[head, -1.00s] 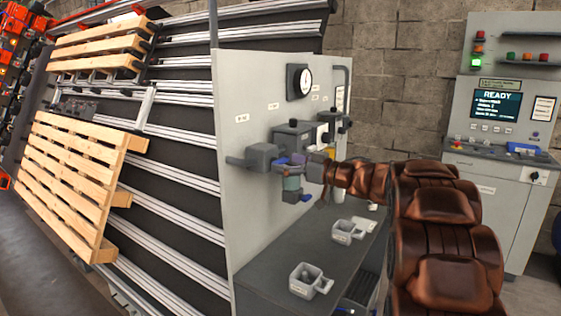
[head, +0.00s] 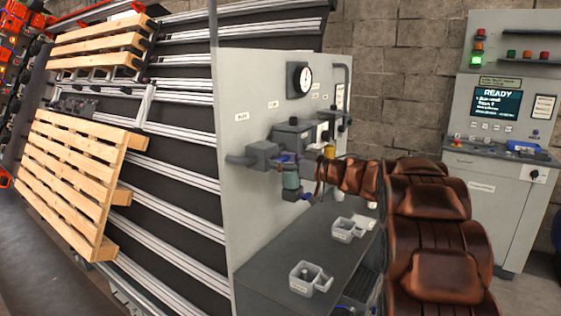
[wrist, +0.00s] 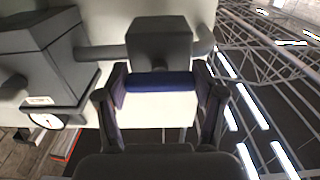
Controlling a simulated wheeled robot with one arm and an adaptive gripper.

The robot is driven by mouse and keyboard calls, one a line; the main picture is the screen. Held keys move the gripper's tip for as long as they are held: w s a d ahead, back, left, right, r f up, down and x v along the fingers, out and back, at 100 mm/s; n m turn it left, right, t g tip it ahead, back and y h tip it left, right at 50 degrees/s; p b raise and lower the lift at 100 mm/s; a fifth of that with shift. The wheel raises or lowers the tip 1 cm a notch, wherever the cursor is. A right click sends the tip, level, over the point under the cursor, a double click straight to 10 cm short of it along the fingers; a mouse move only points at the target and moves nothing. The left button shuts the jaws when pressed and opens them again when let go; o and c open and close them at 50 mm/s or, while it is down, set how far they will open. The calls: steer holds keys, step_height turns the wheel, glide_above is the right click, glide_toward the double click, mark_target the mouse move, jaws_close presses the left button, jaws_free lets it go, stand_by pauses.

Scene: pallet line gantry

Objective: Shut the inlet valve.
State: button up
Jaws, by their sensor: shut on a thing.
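The valve's blue handle (wrist: 160,79) shows in the wrist view as a bar lying across the picture in front of a dark grey block (wrist: 160,42). My gripper (wrist: 160,86) has one finger at each end of the handle and is shut on it. In the head view the blue handle (head: 287,158) is small, beside the grey pipe block (head: 262,156) on the panel. My gripper (head: 300,163) is there too, partly hidden and hard to make out. I cannot read which valve the panel label names.
A round gauge (head: 299,81) is on the panel (head: 240,85). Grey bins (head: 306,279) stand on the shelf (head: 270,262). A console (head: 497,104) reads READY.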

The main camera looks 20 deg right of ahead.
steer(key=shift+c, duration=1.2)
steer(key=shift+n, duration=0.3)
steer(key=n+b, duration=0.1)
steer(key=n, duration=0.2)
steer(key=shift+f+b, duration=0.15)
steer(key=shift+b, duration=0.25)
steer(key=n+b, duration=0.3)
steer(key=n, duration=0.1)
steer(key=shift+f+n, duration=0.1)
steer(key=shift+n, duration=0.3)
steer(key=n+b, duration=0.2)
steer(key=n, duration=0.1)
steer(key=shift+f+n+b, duration=0.1)
steer(key=shift+n+b, duration=0.2)
steer(key=shift+b, duration=0.05)
steer(key=n+b, duration=0.2)
steer(key=n, duration=0.1)
steer(key=shift+b, duration=0.35)
steer(key=shift+r+n+b, duration=0.2)
steer(key=shift+n+b, duration=0.8)
steer(key=shift+n, duration=0.5)
